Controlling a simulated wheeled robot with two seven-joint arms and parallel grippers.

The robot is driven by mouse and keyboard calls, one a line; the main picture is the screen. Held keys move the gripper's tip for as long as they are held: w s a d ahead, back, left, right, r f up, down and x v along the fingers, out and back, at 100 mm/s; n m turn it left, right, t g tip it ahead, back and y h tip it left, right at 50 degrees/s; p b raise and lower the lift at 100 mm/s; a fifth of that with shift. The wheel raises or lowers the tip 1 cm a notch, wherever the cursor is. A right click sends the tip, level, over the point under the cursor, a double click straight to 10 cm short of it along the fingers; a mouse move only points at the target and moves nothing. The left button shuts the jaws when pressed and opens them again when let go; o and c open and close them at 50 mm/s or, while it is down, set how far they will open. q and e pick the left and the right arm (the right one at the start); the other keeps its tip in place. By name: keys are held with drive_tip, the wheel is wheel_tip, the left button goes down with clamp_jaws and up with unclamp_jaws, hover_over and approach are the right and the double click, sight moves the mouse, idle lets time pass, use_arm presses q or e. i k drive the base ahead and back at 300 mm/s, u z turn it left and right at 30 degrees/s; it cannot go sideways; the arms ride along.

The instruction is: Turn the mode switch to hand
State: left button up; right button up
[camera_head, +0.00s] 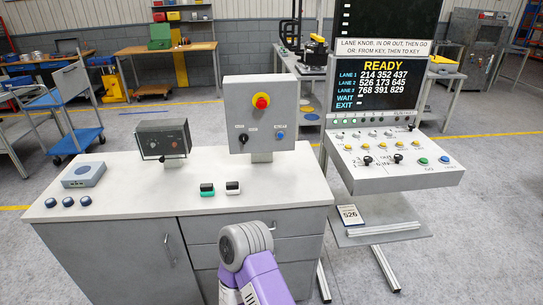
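The likely mode switch is a small black knob (244,138) on the lower left of the grey upright control box (283,95) on the cabinet top. Small dark labels sit around it, too small to read, so I cannot tell its setting. The same box carries a red emergency button (261,101) on a yellow ring, and a small blue button (280,136) at lower right. A purple and grey link of my own arm rises from the bottom middle, well below the box. Neither gripper shows.
A dark box (163,138) with knobs stands left of the control box. Rocker switches, one green (207,189), one black and white (232,187), lie in front. A grey block (83,174) and dark round buttons are at left. A console with a READY screen (376,88) stands right.

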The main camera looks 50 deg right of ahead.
sight(243, 138)
drive_tip(key=k, duration=0.1)
drive_tip(key=z, duration=1.25)
